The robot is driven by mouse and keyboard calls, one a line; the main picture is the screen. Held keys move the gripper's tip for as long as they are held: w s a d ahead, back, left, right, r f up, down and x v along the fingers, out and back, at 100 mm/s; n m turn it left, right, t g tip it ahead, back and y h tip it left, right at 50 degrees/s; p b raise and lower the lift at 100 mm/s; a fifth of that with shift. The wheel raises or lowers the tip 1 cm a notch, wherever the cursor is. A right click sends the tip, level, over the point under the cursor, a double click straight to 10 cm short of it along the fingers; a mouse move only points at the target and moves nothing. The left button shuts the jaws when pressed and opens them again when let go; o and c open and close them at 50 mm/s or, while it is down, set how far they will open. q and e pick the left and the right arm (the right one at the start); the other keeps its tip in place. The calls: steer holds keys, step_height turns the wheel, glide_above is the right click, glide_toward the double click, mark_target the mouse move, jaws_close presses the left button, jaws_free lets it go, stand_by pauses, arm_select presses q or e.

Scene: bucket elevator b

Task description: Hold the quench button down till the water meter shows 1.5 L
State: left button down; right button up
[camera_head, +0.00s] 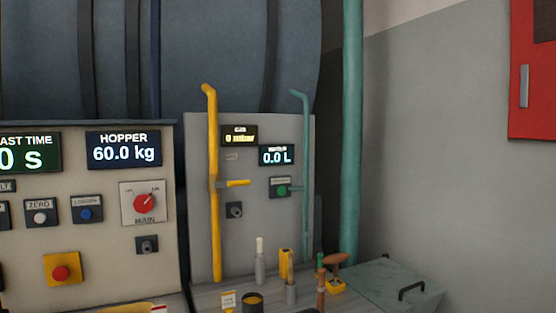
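The green quench button (282,190) sits in a small dark plate on the grey panel, just left of the thin teal pipe. Its label is too small to read. Nothing touches the button. The water meter (276,155) is the lit display above it and reads 0.0 L. Neither of my grippers shows in this view.
A yellow pipe (213,240) with a lever handle (238,183) runs left of the button. Several small tools and containers, including a yellow-topped cup (252,302), stand on the bench below. A greenish lidded box (385,282) stands at right. The left control panel (105,240) has a red button.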

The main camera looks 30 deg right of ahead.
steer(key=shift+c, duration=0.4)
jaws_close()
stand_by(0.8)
